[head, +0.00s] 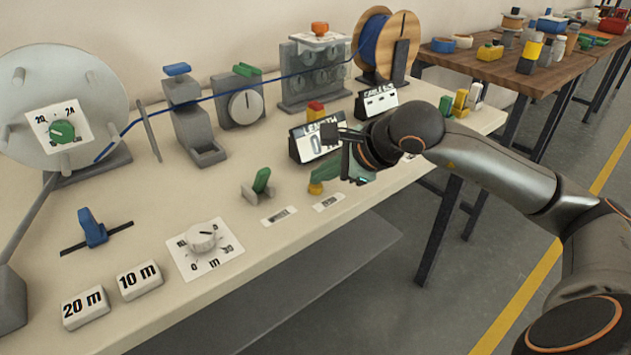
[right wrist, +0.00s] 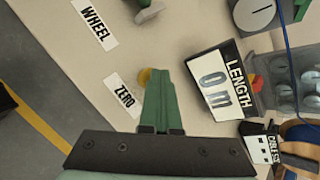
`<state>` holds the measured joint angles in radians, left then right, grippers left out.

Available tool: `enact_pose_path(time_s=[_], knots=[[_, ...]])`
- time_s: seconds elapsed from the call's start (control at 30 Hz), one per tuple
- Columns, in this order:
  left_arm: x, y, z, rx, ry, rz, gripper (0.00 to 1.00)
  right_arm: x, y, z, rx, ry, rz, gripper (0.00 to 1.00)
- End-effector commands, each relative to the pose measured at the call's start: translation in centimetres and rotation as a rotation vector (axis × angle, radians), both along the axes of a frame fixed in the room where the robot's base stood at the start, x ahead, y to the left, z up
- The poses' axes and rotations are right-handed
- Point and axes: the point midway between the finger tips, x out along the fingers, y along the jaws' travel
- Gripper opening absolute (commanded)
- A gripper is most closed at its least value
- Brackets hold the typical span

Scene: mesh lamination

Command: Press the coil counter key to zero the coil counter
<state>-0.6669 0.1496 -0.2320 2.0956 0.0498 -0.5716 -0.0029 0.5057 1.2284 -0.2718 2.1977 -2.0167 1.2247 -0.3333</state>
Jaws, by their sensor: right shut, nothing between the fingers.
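The yellow key (head: 315,188) stands on the bench by a label reading ZERO (head: 328,202). In the right wrist view the key (right wrist: 145,75) shows just past my fingertips, partly covered by them. The LENGTH counter (head: 310,143) is a black block with a white face. In the right wrist view the counter (right wrist: 218,82) reads 0 m. My right gripper (head: 332,180) has green fingers, shut and empty, with the tips at the key. In the right wrist view the gripper (right wrist: 160,76) hides part of it, so I cannot tell whether they touch. My left gripper is out of view.
A green lever (head: 261,181) stands left of the key, near a WHEEL label (right wrist: 96,23). A CABLES counter (head: 377,101) stands behind my right arm. A white dial (head: 201,240) and blocks marked 20 m (head: 85,307) and 10 m (head: 139,280) lie at front left.

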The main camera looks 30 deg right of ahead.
Motion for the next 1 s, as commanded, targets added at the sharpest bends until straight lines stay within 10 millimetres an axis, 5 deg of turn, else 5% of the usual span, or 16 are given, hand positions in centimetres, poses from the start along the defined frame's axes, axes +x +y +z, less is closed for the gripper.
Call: enact_pose_path(time_s=[0.67, 1.0], knots=[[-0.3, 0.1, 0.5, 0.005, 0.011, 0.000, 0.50, 0.0, 0.0, 1.8, 0.000, 0.001, 0.001, 0.00], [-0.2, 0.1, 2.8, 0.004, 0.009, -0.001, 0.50, 0.0, 0.0, 4.7, 0.001, -0.001, 0.001, 0.00]])
